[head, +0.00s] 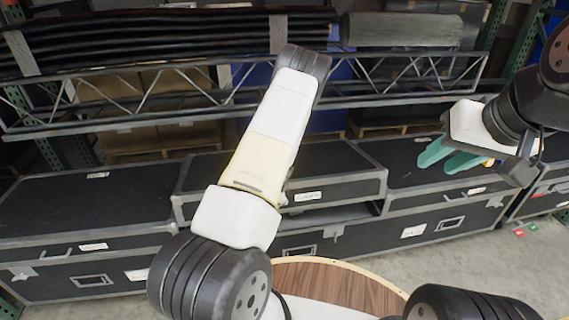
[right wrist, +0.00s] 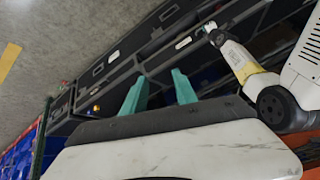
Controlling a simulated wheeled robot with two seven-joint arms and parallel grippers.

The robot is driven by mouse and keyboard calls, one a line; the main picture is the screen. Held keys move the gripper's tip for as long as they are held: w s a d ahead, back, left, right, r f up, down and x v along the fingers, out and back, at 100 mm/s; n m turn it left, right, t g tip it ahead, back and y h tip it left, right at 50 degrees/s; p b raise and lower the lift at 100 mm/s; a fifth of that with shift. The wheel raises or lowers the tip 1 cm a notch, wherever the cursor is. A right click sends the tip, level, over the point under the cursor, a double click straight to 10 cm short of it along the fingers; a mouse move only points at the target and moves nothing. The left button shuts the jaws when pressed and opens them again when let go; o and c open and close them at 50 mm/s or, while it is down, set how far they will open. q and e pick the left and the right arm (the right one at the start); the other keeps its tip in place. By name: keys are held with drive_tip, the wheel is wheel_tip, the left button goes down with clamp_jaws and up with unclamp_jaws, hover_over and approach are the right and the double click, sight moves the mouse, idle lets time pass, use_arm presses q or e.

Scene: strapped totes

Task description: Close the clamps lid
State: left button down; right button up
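Black totes with grey edging stand in a row in the head view. The middle tote's lid (head: 345,156) is raised, with a dark gap between it and the body (head: 360,240). The lid carries a small white label (head: 307,197), too small to read, so I cannot confirm which is the clamps lid. My right gripper (head: 448,156) has teal fingers and is above the right tote's lid (head: 405,158), to the right of the raised lid. In the right wrist view its fingers (right wrist: 160,92) are apart with nothing between them. My left arm crosses the middle; its gripper is not visible.
A left tote (head: 70,205) and another at the far right (head: 548,190) flank the middle ones. A metal truss shelf (head: 130,112) with black rolls runs behind. A round wooden top (head: 335,285) is at the bottom. Grey floor (head: 480,265) shows at right.

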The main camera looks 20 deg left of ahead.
drive_tip(key=c, duration=0.3)
drive_tip(key=shift+w+r, duration=0.1)
drive_tip(key=shift+w, duration=0.1)
drive_tip(key=c, duration=0.4)
drive_tip(key=shift+n, duration=0.8)
drive_tip(key=w, duration=0.5)
drive_tip(key=w+a, duration=0.1)
drive_tip(key=w, duration=0.9)
drive_tip(key=shift+a+f, duration=0.25)
clamp_jaws()
drive_tip(key=n, duration=0.3)
hover_over(350, 175)
drive_tip(key=shift+g+y, duration=0.3)
drive_tip(key=f, duration=3.9)
drive_tip(key=shift+s+d, duration=0.2)
drive_tip(key=shift+s+d+f, duration=0.1)
drive_tip(key=shift+s+f, duration=0.1)
drive_tip(key=shift+f, duration=0.35)
drive_tip(key=shift+s+d+f, duration=0.1)
drive_tip(key=shift+s+f, duration=0.05)
drive_tip(key=shift+f, duration=0.4)
drive_tip(key=shift+s+f, duration=0.15)
drive_tip(key=shift+f, duration=0.45)
